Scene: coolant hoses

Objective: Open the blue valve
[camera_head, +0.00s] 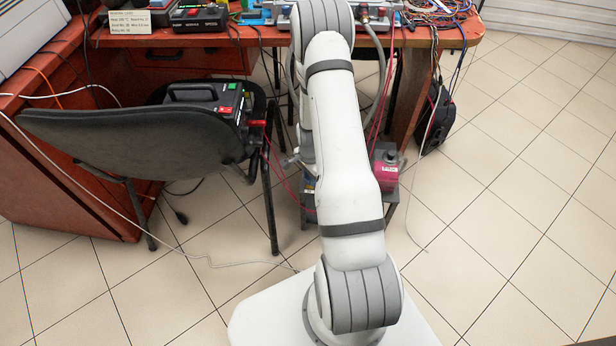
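I cannot make out a blue valve for certain. Small blue parts (257,17) show on the red desk at the top edge, left of my arm, too small and cut off to identify. A metal fitting with red parts (374,13) stands on the desk just right of my arm. A grey hose (381,75) curves down from there, partly behind my arm. My arm reaches from the base up toward the desk and covers the middle. My gripper is not visible, so its relation to any valve cannot be told.
The red desk (215,58) holds black devices (199,18), a label card (130,22) and tangled cables (437,10). A dark chair (130,135) bears a black case (205,97). Tiled floor at right is clear.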

